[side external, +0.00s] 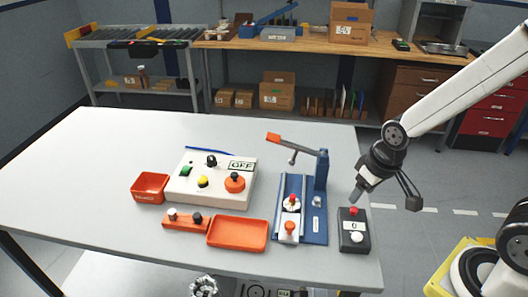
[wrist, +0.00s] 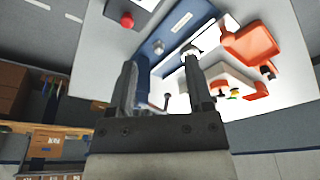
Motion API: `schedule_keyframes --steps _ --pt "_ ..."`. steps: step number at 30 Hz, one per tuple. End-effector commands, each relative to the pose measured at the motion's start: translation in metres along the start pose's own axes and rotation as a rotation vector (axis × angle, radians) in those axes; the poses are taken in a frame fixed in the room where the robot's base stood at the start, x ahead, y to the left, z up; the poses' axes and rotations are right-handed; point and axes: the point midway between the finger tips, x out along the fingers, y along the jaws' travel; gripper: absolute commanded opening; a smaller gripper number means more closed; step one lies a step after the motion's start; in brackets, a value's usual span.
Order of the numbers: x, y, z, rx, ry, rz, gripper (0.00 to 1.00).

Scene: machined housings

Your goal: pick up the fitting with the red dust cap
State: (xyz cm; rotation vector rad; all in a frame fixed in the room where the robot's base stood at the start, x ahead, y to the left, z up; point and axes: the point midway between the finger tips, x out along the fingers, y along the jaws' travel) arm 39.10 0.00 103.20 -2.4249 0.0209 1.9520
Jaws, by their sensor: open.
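A fitting with a red cap (side external: 291,202) stands upright on a pale round seat on the blue lever fixture (side external: 322,222). A pale block with an orange-red knob (side external: 289,229) sits just in front of it. My gripper (side external: 357,193) is above the table's right side, right of the fixture, apart from the fitting. In the wrist view my gripper (wrist: 160,68) is open, with the blue fixture beyond its fingers and nothing clearly held. A pale round part (wrist: 190,51) shows near the right fingertip; whether it is the red-capped fitting cannot be told.
A black button box (side external: 354,232) stands right of the fixture. The fixture's orange-handled lever (side external: 290,141) sticks up leftward. To the left are a control panel (side external: 210,178), an orange bin (side external: 150,187), an orange tray (side external: 238,234) and an orange holder (side external: 184,223). The table's far left is clear.

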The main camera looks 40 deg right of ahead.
Motion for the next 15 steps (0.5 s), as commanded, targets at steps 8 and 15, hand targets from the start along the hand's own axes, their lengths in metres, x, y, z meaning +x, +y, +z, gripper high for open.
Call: schedule_keyframes --steps 8,15 --pt "0.018 -0.002 0.007 0.256 -0.146 -0.064 0.65" --pt "0.04 -0.014 0.008 0.627 -0.345 -0.183 0.65"
